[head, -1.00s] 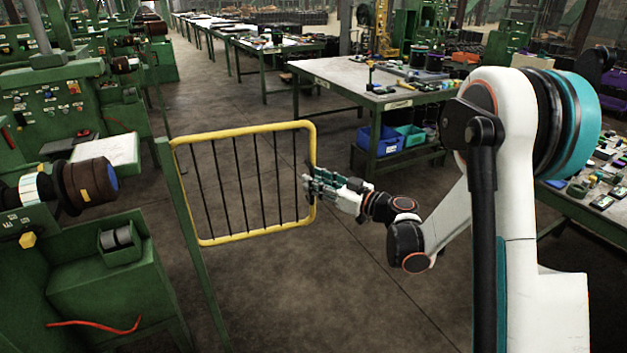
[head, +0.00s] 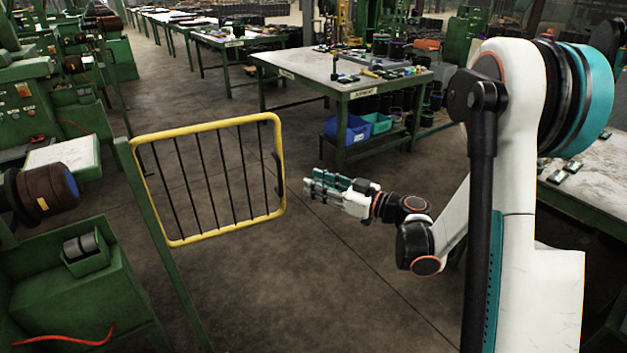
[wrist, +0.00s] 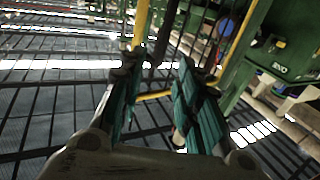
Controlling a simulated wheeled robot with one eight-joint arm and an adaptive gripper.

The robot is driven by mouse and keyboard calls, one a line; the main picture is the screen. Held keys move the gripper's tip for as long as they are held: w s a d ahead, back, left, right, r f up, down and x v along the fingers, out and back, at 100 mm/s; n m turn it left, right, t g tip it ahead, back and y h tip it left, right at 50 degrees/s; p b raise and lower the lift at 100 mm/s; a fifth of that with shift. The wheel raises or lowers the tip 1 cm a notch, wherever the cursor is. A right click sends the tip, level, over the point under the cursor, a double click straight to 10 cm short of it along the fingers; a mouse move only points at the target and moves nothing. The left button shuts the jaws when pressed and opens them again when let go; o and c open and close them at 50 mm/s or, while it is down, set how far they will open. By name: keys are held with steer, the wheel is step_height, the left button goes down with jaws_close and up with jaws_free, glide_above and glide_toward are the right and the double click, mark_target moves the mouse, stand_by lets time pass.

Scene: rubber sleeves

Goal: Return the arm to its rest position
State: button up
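My gripper (head: 308,184) is stretched out over the open floor in the head view, to the right of the yellow-framed gate (head: 208,123). A clear gap lies between its fingertips and the gate's right post. In the wrist view my gripper (wrist: 158,65) shows two teal fingers set apart with nothing between them. The yellow gate bars (wrist: 141,22) appear beyond the fingertips there. The gate hangs from a green post at its left side.
Green machines (head: 75,270) stand on the left. A green workbench (head: 300,66) with tools and a blue bin (head: 347,129) stands behind. Another table (head: 575,190) is at the right, beside my arm. The floor (head: 300,290) around the gripper is clear.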

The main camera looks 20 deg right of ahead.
steer(key=s+a+r+m+g+h, duration=0.2)
steer(key=s+a+r+g+h, duration=0.25)
steer(key=s+a+h, duration=0.2)
steer(key=s+d+m+h, duration=0.3)
steer(key=s, duration=0.8)
steer(key=s+d+f+m+g+h, duration=0.1)
steer(key=s+d+m+h, duration=0.2)
steer(key=s, duration=0.9)
steer(key=shift+s+d+m, duration=0.15)
steer(key=shift+s+m, duration=0.05)
steer(key=shift+m, duration=0.3)
steer(key=shift+f, duration=0.1)
